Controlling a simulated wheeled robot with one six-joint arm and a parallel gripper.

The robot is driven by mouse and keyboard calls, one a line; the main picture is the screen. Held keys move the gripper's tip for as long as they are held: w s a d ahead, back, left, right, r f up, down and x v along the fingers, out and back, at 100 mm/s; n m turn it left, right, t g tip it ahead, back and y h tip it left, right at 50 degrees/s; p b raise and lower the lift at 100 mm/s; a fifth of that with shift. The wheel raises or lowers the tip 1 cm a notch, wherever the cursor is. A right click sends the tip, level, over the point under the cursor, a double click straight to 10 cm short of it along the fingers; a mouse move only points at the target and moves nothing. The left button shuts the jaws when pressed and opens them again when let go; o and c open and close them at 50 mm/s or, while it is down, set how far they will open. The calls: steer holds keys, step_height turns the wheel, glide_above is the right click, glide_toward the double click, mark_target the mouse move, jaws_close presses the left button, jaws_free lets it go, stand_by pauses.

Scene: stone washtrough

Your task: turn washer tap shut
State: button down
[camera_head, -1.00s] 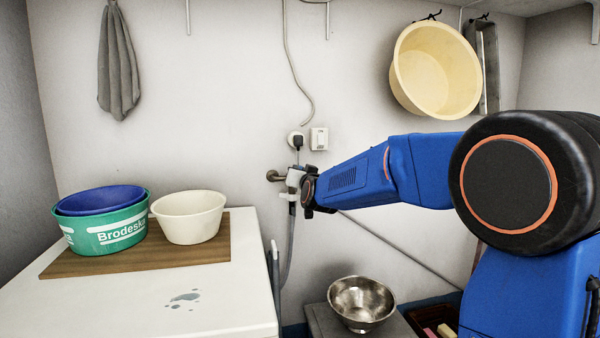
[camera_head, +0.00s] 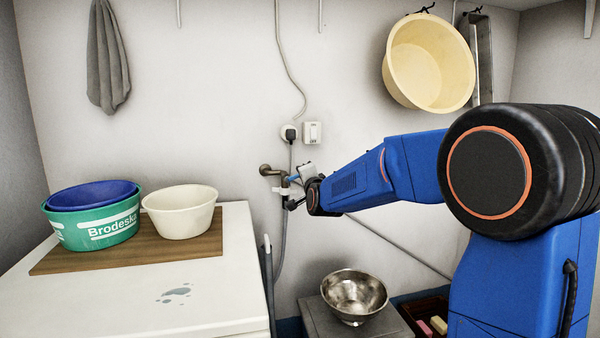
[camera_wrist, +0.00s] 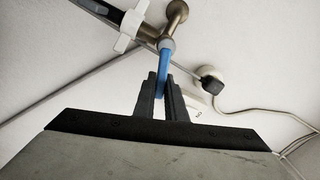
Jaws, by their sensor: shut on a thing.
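The washer tap (camera_head: 266,170) is a brass fitting on the back wall, with a white hose coupling (camera_head: 280,190) below it. Its blue lever (camera_wrist: 165,66) runs from the tap body down between my fingers in the wrist view. A small bit of the lever also shows in the head view (camera_head: 294,180). My gripper (camera_wrist: 160,90) is shut on the lever's free end, one dark finger on each side. In the head view my gripper (camera_head: 298,190) reaches the tap from the right, and my wrist hides part of it.
A black plug (camera_head: 288,133) and a white wall switch (camera_head: 312,132) are just above the tap. A grey hose (camera_head: 281,235) hangs below it. The white washer top (camera_head: 110,300) with basins is at left. A metal bowl (camera_head: 354,293) stands below right.

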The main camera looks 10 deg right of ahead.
steer(key=shift+d+f+m, duration=0.1)
steer(key=shift+f+m, duration=0.4)
steer(key=shift+m, duration=0.5)
steer(key=shift+d+f+m, duration=0.1)
steer(key=shift+f+m, duration=0.35)
steer(key=shift+m, duration=0.55)
steer(key=c, duration=1.8)
jaws_free()
steer(key=shift+s, duration=0.1)
steer(key=s, duration=1.7)
steer(key=shift+s, duration=0.1)
steer(key=s+d+f+n+g, duration=0.1)
steer(key=s+f+n+g, duration=0.3)
steer(key=s, duration=0.9)
steer(key=s+d+f+n+g, duration=0.2)
steer(key=s+f+n+g, duration=0.2)
steer(key=s+f+n, duration=0.4)
steer(key=s+d+f+n+g, duration=0.1)
steer(key=s+f+n+g, duration=0.4)
steer(key=s, duration=1.2)
steer(key=shift+s+d+f+n, duration=0.3)
steer(key=shift+f+n, duration=0.2)
steer(key=shift+f, duration=0.35)
